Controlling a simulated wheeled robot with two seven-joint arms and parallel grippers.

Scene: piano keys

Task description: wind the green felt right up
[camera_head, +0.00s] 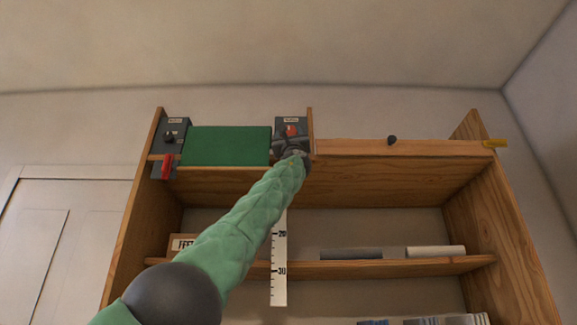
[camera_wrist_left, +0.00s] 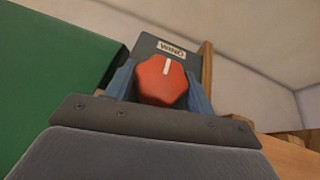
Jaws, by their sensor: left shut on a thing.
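The green felt (camera_head: 228,146) hangs as a flat sheet between two dark end panels at the top left of the wooden cabinet. Its edge also shows at the left of the left wrist view (camera_wrist_left: 45,85). The right-hand panel (camera_wrist_left: 158,49) carries a label reading "WIND" and a red faceted knob (camera_wrist_left: 162,82) with a white line pointing nearly straight up. My left gripper (camera_head: 291,146) is at this knob, shut on it with one finger on each side. In the head view the gripper hides much of the knob. My right gripper is not in view.
The left panel (camera_head: 171,132) has a black knob, with a red lever (camera_head: 167,167) below. A white ruler strip (camera_head: 279,285) hangs beneath my left arm. A shelf (camera_head: 400,266) holds a grey and a white roll.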

